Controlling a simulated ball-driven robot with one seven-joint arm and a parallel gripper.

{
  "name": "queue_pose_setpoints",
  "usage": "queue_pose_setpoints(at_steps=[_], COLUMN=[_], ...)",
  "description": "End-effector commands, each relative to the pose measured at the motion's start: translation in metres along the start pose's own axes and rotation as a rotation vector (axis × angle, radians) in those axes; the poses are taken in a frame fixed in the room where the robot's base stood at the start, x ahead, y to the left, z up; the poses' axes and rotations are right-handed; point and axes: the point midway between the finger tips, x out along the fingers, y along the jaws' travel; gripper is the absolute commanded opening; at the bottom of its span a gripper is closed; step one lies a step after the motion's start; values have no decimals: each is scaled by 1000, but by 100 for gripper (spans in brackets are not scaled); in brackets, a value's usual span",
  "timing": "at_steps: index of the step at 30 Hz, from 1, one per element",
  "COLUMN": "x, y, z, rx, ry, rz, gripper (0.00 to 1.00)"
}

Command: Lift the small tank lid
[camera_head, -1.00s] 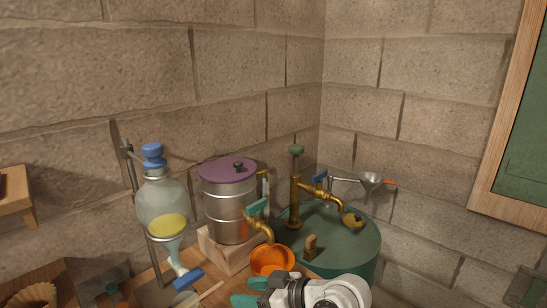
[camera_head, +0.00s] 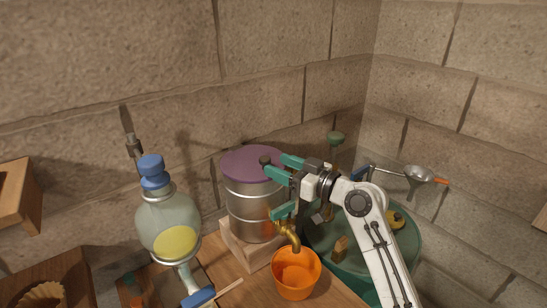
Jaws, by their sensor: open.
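The small tank (camera_head: 254,210) is a shiny metal cylinder standing upright on a wooden block. Its purple lid (camera_head: 240,163) lies flat on top, with a small dark knob (camera_head: 265,160) right of the lid's middle. My gripper (camera_head: 274,165) has teal fingers and reaches in from the right over the lid. It is open, with one finger behind and one in front, and the fingertips are at or very close to the knob. I cannot tell whether they touch it. The gripper and wrist hide part of the lid's right side.
An orange cup (camera_head: 297,274) stands below the tank's brass tap (camera_head: 288,232). A glass flask with yellow liquid (camera_head: 170,228) and blue stopper is at left. A large green tank (camera_head: 408,243) stands behind my arm at right, with a metal funnel (camera_head: 418,173) above. Stone walls close the corner.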

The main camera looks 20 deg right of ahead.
Motion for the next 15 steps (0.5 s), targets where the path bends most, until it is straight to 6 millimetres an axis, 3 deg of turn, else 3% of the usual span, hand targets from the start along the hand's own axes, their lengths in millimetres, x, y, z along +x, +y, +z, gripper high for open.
queue_pose_setpoints(at_steps=[6, 15], x=[25, 30], y=[0, 0], z=[0, 1], rx=[0, 0], ry=[-2, 0], rz=[-1, 1], gripper=[56, 56])
